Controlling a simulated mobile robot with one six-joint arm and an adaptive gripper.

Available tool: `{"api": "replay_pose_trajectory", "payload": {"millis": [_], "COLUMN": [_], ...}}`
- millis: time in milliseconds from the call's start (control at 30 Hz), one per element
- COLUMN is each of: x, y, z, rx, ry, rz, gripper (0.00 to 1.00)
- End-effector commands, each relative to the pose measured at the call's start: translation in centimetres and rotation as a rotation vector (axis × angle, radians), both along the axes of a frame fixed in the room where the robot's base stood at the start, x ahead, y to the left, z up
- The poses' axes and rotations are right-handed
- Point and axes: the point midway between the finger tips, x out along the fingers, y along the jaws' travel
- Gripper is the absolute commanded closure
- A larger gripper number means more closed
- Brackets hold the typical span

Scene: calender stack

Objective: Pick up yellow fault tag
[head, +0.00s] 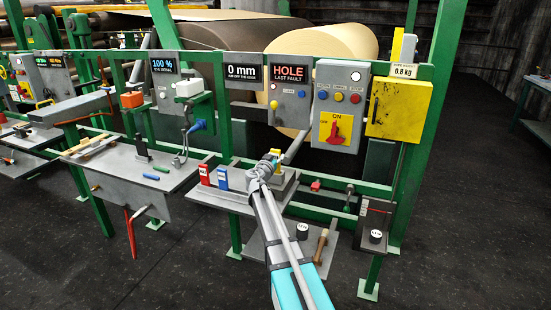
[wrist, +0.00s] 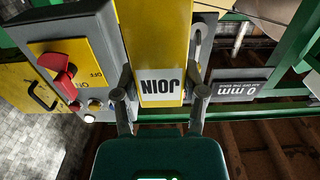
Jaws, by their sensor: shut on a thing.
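The yellow fault tag (wrist: 162,45) stands between the two fingers of my gripper (wrist: 162,103) in the wrist view. A white label reading JOIN shows upside down on it. In the head view, a small part of the yellow tag (head: 277,151) shows at my gripper (head: 271,162), over the grey shelf (head: 232,203). My gripper is shut on the tag. The arm hides the tag's lower part, and I cannot tell whether it still touches anything below.
A red tag (head: 204,174) and a blue tag (head: 223,177) stand left of my gripper. The switch panel (head: 340,108) with a red handle and the yellow box (head: 398,108) are behind and right. A wooden-handled tool (head: 321,244) lies on the lower shelf. Dark floor is clear at right.

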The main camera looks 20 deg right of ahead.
Motion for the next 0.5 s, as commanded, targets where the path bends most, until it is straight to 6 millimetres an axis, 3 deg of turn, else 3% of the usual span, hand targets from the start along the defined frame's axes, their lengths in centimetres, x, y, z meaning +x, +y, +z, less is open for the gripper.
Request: {"api": "replay_pose_trajectory", "payload": {"millis": [500], "x": [0.0], "y": [0.0], "z": [5.8], "rx": [0.000], "ry": [0.000], "rz": [0.000], "gripper": [0.85]}}
